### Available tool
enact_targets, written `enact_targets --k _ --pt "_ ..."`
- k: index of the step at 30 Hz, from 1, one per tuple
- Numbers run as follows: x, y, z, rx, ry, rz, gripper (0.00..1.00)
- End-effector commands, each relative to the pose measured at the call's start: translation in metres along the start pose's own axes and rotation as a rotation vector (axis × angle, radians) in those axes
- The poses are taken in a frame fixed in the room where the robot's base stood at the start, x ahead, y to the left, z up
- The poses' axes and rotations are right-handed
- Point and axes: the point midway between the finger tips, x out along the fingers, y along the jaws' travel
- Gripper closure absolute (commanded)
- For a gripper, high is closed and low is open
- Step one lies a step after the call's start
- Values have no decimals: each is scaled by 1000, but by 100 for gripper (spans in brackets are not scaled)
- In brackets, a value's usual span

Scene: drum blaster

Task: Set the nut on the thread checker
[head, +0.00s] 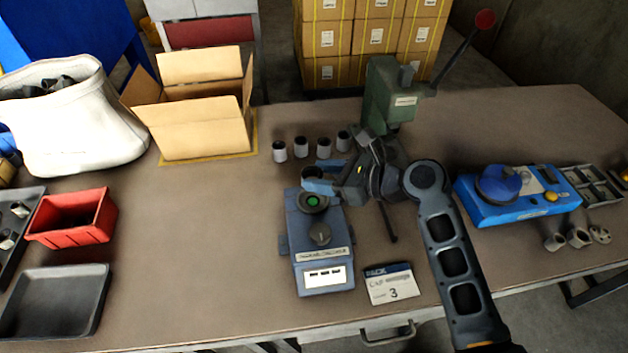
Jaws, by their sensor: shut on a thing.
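My gripper (319,176) has blue fingers and is shut on a small dark round piece, which looks like the nut (312,172). The nut is partly hidden by the fingers. The blue-grey bench device (322,262), which looks like the thread checker, stands on the table just below the gripper in the picture. It has a round top fitting with a green centre (312,201), a dark knob and a white label panel. The nut shows just behind or above that fitting. I cannot tell its height or whether it touches the device.
Several grey-white cylinders (324,148) stand behind the gripper. A green lever press (388,98) stands behind my wrist. A blue machine (518,197) is farther right. An open carton (203,133) and red bin (75,222) are left.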

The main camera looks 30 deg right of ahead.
Motion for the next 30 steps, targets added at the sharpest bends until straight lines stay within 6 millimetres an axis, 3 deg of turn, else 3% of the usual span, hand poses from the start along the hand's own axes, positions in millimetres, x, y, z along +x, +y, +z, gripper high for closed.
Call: enact_targets --k 8,22,30 --pt "4 -1 -10 0 -1 -2 90" --pt "20 -1 -48 -1 -1 -3 90" --pt "22 -1 -54 -1 -1 -3 90"
